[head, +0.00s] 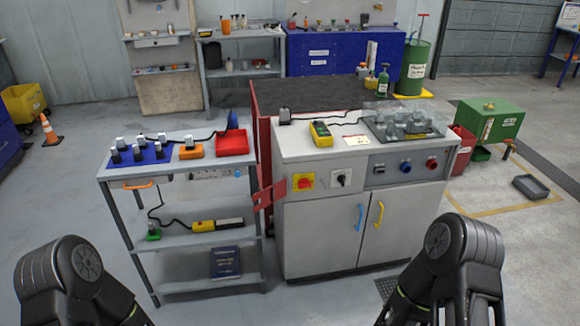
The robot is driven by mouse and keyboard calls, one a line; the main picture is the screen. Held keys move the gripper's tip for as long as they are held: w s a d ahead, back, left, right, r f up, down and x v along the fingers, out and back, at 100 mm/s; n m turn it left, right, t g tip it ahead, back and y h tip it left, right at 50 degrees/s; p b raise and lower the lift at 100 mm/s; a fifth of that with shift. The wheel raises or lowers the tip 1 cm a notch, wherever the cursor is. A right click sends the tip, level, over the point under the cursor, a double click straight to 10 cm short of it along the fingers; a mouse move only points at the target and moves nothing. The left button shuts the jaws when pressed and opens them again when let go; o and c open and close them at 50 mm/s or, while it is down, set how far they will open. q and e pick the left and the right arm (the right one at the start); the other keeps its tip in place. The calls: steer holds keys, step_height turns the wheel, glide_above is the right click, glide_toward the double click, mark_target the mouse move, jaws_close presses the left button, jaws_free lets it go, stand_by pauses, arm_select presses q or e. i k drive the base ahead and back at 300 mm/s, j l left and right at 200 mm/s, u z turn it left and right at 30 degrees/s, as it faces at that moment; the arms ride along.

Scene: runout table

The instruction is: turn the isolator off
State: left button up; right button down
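The isolator (303,182) is a red rotary knob on a yellow square plate, on the upper left of the grey cabinet's (300,235) front. The angle of its knob is too small to read. A black rotary switch (340,178) on a light plate sits just right of it. Neither gripper's fingertips can be seen.
A red hinged plate (268,196) juts out left of the isolator. A steel trolley (125,172) with sockets and a red bin (232,143) stands left. Blue (358,217) and yellow (378,213) handles are on the cabinet doors. The floor in front is clear.

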mark_target(303, 182)
steer(key=i+l+u, duration=0.1)
steer(key=i+l, duration=0.4)
steer(key=i+l+u, duration=0.15)
steer(key=i+l, duration=0.3)
steer(key=l, duration=0.2)
steer(key=i+l, duration=0.1)
steer(key=l, duration=1.15)
steer(key=i+u, duration=0.05)
steer(key=i, duration=0.05)
